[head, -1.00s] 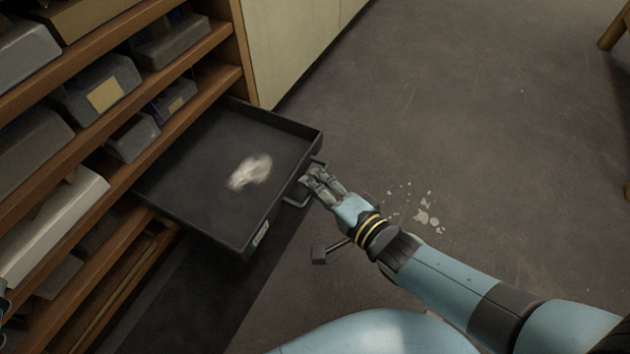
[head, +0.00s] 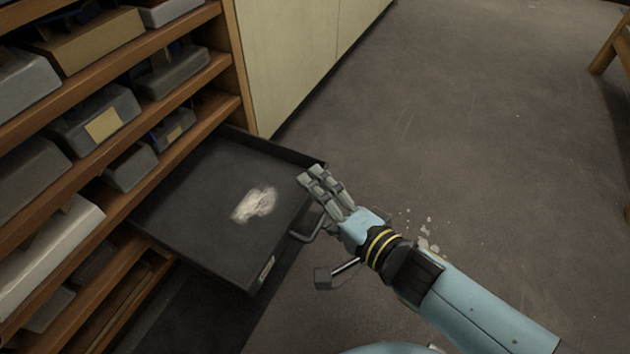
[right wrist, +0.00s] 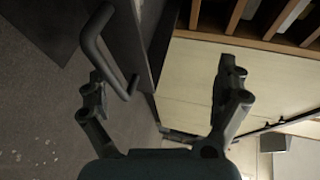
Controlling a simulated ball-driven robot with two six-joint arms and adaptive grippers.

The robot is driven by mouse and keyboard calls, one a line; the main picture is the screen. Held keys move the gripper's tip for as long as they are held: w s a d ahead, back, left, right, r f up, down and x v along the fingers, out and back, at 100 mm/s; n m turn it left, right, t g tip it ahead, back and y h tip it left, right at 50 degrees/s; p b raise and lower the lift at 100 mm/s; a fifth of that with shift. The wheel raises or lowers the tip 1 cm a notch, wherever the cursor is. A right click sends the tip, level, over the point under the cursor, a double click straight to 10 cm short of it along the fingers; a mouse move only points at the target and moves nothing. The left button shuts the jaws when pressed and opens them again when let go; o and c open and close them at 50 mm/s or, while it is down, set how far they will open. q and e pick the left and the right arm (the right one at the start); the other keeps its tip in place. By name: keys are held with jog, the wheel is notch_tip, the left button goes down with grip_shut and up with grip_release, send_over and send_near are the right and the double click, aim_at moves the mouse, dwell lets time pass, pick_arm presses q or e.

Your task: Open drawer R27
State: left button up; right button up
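A dark, wide drawer (head: 190,215) is pulled out from the shelf unit in the head view, with a pale patch on its bottom. Its front has a small label (head: 267,268), too small to read, and a bar handle (head: 304,236). My right gripper (head: 312,176) is just above and beside the handle, its fingers over the drawer's front edge. In the right wrist view the fingers of this gripper (right wrist: 160,85) are spread wide, and the handle (right wrist: 105,48) shows near the left finger, not clasped. My left gripper is not in view.
The wooden shelf unit (head: 215,72) on the left holds several grey boxes. A pale cabinet (head: 290,60) stands behind the drawer. The grey floor (head: 470,150) to the right is clear, apart from pale specks. A wooden leg (head: 610,45) shows at top right.

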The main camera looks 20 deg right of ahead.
jog(key=shift+t, duration=0.6)
jog(key=r, duration=0.1)
jog(key=w+r, duration=0.1)
jog(key=r, duration=0.1)
jog(key=w+r, duration=0.1)
jog(key=r, duration=0.1)
jog(key=shift+a+r, duration=0.2)
jog(key=shift+a, duration=0.15)
jog(key=c, duration=0.7)
jog(key=shift+s, duration=0.15)
jog(key=shift+c, duration=0.8)
jog(key=shift+f, duration=0.15)
jog(key=shift+s+d+f, duration=0.1)
jog(key=shift+s, duration=0.05)
